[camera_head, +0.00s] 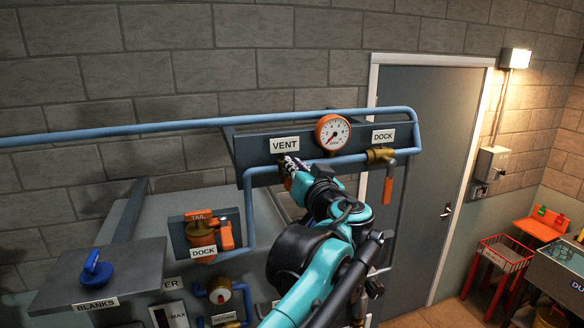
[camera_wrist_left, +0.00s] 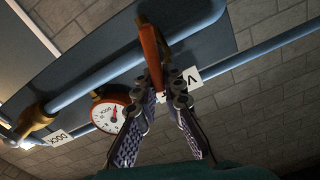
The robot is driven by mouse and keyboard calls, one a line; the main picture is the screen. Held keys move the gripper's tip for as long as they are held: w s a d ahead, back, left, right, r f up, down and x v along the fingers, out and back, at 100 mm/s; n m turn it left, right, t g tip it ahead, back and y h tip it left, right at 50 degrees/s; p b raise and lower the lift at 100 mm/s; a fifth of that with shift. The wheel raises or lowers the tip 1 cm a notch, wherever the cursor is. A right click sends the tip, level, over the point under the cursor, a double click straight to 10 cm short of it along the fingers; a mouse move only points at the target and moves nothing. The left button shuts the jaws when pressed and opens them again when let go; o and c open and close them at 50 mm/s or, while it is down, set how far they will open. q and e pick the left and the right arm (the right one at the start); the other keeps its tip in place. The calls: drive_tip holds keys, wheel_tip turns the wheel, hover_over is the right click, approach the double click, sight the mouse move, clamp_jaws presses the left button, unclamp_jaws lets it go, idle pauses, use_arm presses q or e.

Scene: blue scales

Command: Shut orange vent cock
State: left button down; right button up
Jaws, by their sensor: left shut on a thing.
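The orange lever of the vent cock (camera_wrist_left: 149,45) shows in the left wrist view, lying roughly across the blue pipe (camera_wrist_left: 90,82). My left gripper (camera_wrist_left: 166,84) is shut on its end, with one finger on each side. In the head view my left gripper (camera_head: 291,168) is at the pipe just below the VENT label (camera_head: 285,145), and it hides most of the cock. That label is partly covered by a finger in the left wrist view (camera_wrist_left: 188,80). My right gripper is not in view.
A round gauge (camera_head: 332,132) sits right of the VENT label. Beyond it is the DOCK cock (camera_head: 381,155) with a hanging orange handle. A shelf (camera_head: 75,283) with a blue object (camera_head: 97,269) and a TAIL/DOCK fitting (camera_head: 202,238) are at left.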

use_arm(q)
drive_tip(key=shift+w+d+f+m+b, duration=0.1)
drive_tip(key=shift+d+f+m+b, duration=0.3)
drive_tip(key=shift+m, duration=2)
drive_tip(key=shift+w+d+f+m+b, duration=0.1)
drive_tip(key=shift+d+f+m+b, duration=0.35)
drive_tip(key=shift+m, duration=1.95)
drive_tip(key=shift+w+d+f+m+b, duration=0.2)
drive_tip(key=shift+f+m, duration=0.35)
drive_tip(key=shift+m, duration=1.85)
drive_tip(key=shift+s, duration=0.1)
drive_tip(key=c, duration=1.6)
unclamp_jaws()
drive_tip(key=v, duration=1.2)
drive_tip(key=shift+a, duration=0.1)
